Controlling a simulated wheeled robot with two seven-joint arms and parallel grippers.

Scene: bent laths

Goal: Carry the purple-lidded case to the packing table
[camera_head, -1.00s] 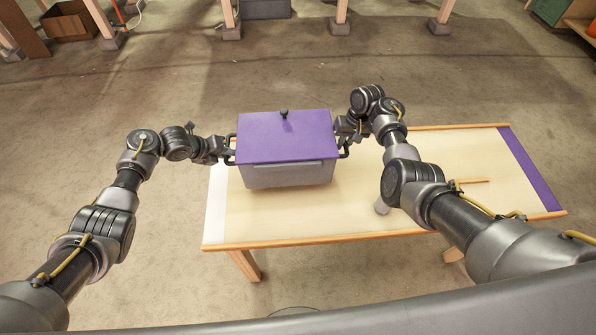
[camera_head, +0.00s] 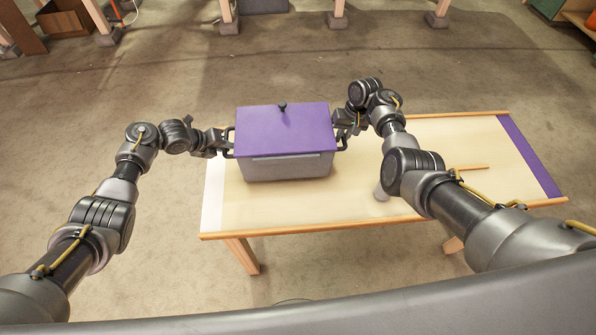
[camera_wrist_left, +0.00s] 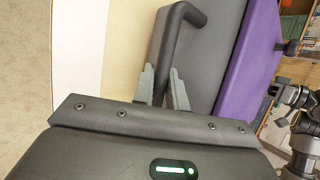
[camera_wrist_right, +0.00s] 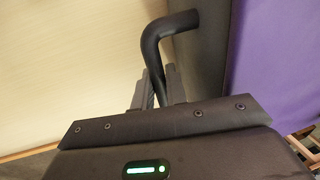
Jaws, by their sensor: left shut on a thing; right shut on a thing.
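The case (camera_head: 288,167) is grey with a purple lid (camera_head: 283,130) and a small dark knob on top. It is level, over the left part of the packing table (camera_head: 330,208); I cannot tell for sure whether it touches the top. My left gripper (camera_head: 228,143) is shut on the case's left handle, a black bar (camera_wrist_left: 172,50). My right gripper (camera_head: 343,138) is shut on the right handle, which shows in the right wrist view (camera_wrist_right: 158,45). The far side of the case is hidden.
The table has a white strip (camera_head: 213,195) at its left end and a purple strip (camera_head: 530,158) at its right end. The right half is mostly bare.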

